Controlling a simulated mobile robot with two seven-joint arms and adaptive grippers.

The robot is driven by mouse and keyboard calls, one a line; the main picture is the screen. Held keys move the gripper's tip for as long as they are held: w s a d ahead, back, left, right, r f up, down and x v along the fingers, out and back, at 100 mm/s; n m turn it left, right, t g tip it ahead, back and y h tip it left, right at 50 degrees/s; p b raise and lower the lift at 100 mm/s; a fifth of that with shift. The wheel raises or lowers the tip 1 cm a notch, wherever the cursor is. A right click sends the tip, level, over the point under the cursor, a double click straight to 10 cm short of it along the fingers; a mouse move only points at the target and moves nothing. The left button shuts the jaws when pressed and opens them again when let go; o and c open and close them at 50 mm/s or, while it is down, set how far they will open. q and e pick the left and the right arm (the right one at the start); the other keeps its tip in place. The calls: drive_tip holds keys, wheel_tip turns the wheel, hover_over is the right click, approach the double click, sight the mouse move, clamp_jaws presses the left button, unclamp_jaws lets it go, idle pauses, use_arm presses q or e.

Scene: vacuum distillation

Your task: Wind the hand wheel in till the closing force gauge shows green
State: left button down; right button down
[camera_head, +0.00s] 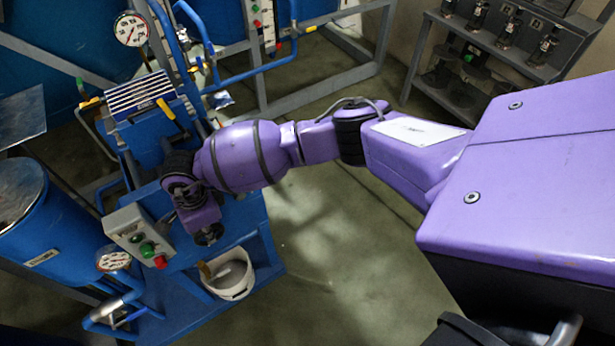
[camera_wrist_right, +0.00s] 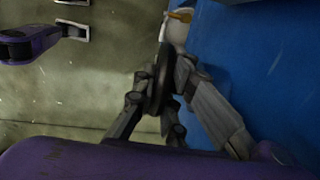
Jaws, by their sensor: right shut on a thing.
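My right gripper (camera_head: 208,236) reaches down at the front of the blue machine, beside the grey control box. In the right wrist view the right gripper (camera_wrist_right: 170,105) has its jointed grey fingers closed around the rim of a dark disc (camera_wrist_right: 152,88), which looks like the hand wheel. In the head view the wheel is mostly hidden by the gripper and wrist. One round white gauge (camera_head: 114,261) is at the lower left, and another gauge (camera_head: 131,29) is at the upper left. I cannot tell which shows closing force, nor read their needles. My left gripper is not in view.
The control box (camera_head: 138,232) with green and red buttons is close left of my gripper. A white bucket (camera_head: 230,276) stands below it. Blue drum (camera_head: 40,225) and blue pipes crowd the left. A shelf (camera_head: 500,45) stands at the back right; the middle floor is clear.

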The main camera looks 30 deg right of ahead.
drive_tip(key=shift+d+y, duration=0.15)
drive_tip(key=shift+y, duration=0.65)
drive_tip(key=shift+r, duration=0.1)
drive_tip(key=c, duration=1.8)
unclamp_jaws()
drive_tip(key=shift+w, duration=0.1)
drive_tip(key=v, duration=1.2)
